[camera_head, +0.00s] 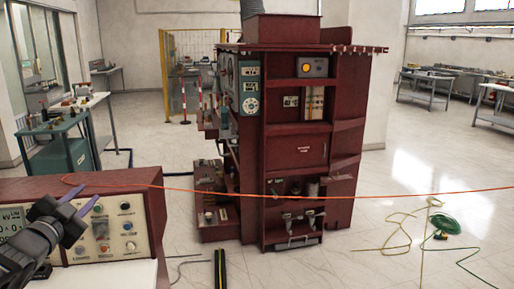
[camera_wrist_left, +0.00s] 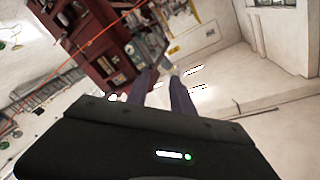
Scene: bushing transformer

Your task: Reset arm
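My left gripper (camera_head: 91,196) comes in from the lower left in the head view, in front of a dark red control box (camera_head: 112,178) with knobs and dials on its pale panel. Its two purple-grey fingers stand apart, with nothing between them. In the left wrist view the open left gripper (camera_wrist_left: 160,78) points toward the floor and far wall, its fingers apart and empty. My right gripper is in neither view.
A tall dark red transformer cabinet (camera_head: 296,150) stands in the middle. An orange cable (camera_head: 400,195) crosses the head view. A green coil (camera_head: 446,223) and yellow cord (camera_head: 400,228) lie on the right floor. Workbenches (camera_head: 430,88) stand farther back. Open floor lies right of the cabinet.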

